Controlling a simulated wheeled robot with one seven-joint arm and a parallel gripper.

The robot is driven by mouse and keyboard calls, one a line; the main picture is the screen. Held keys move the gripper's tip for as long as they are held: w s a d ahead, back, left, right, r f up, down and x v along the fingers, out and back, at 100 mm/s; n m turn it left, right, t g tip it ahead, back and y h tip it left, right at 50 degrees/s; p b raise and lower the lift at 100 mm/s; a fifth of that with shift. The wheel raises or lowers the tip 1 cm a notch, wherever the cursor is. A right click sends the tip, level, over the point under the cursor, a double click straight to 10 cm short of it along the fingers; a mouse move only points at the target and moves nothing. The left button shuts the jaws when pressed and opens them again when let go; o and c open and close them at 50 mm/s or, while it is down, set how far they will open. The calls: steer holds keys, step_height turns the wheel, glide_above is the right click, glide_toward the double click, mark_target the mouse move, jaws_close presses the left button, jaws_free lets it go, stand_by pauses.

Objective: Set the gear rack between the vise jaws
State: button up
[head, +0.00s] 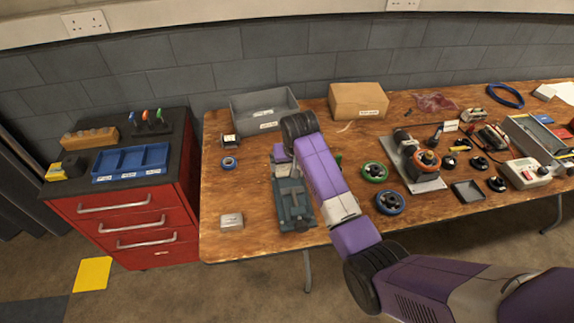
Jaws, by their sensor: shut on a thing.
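The vise (291,203) is a grey-green block near the front edge of the wooden table. Its upper end is partly covered by my purple arm. My gripper (283,165) points down at the vise's far end, and only a small part shows left of my forearm. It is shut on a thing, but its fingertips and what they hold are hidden. I cannot make out the gear rack, nor tell whether anything sits between the vise jaws.
A grey bin (262,108) and a cardboard box (358,101) stand at the back. A small metal tin (231,221) and a blue ring (229,163) lie left of the vise. Green (375,172) and blue-rimmed (390,202) wheels lie right. A red drawer cabinet (130,218) stands left.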

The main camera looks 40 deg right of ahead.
steer(key=b, duration=0.5)
glide_above(291, 185)
steer(key=shift+w+f, duration=0.1)
steer(key=shift+f, duration=2.15)
steer(key=shift+f, duration=1)
steer(key=o, duration=1.2)
steer(key=v, duration=0.7)
steer(key=shift+r+b, duration=0.3)
steer(key=shift+r, duration=0.1)
steer(key=shift+a, duration=0.1)
